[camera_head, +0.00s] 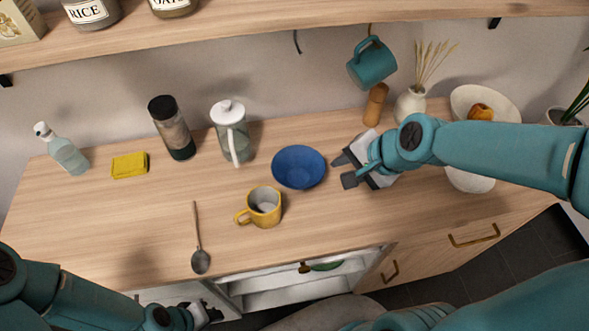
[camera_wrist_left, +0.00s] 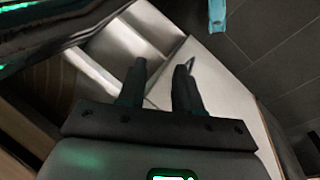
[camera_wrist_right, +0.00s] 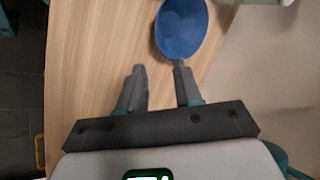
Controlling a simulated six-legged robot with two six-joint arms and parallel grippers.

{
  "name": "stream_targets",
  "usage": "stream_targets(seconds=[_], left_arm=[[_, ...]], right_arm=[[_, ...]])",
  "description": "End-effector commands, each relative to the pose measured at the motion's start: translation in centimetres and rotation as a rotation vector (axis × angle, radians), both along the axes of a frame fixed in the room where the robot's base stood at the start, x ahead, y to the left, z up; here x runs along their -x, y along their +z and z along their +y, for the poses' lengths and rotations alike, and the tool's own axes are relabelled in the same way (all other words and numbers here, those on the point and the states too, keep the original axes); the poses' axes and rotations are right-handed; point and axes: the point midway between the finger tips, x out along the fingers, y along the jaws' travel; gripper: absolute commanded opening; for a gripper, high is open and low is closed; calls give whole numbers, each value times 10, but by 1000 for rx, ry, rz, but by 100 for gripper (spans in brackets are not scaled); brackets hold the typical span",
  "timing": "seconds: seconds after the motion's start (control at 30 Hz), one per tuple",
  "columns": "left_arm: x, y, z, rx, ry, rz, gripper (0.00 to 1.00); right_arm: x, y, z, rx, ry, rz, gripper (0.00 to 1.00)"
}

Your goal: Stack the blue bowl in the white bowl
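The blue bowl (camera_head: 299,167) stands upright and empty on the wooden counter; it also shows in the right wrist view (camera_wrist_right: 182,28). My right gripper (camera_head: 344,170) is open and empty, just right of the bowl; in the right wrist view one fingertip (camera_wrist_right: 160,68) lies near its rim. A white bowl (camera_head: 470,182) shows at the right, mostly hidden behind my right arm. My left gripper (camera_head: 212,313) is low at the counter's front edge, partly cut off; in the left wrist view its fingers (camera_wrist_left: 160,66) are apart and empty.
A yellow mug (camera_head: 264,207) stands in front of the blue bowl, with a spoon (camera_head: 199,240) to its left. A white jug (camera_head: 231,132), pepper mill (camera_head: 375,104) and vase (camera_head: 410,105) stand behind. A teal mug (camera_head: 372,64) hangs above. An open drawer (camera_head: 290,296) is below.

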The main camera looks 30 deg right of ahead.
Motion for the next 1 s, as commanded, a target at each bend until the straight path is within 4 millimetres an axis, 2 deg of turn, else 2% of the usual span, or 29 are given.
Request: stream_targets(seconds=[0.03,0.2,0.47,0.7,1.0], left_arm=[[0,-3,0,0,0,0,34],[0,-6,0,0,0,0,34],[0,-8,0,0,0,0,34],[0,-14,0,0,0,0,34],[0,-14,0,0,0,0,34]], right_arm=[[-4,-14,4,-2,3,8,34],[-21,-42,10,-2,3,4,34],[-34,-61,17,-1,3,2,34],[-53,-94,27,-1,2,3,34],[-58,-98,28,1,2,-1,34]])
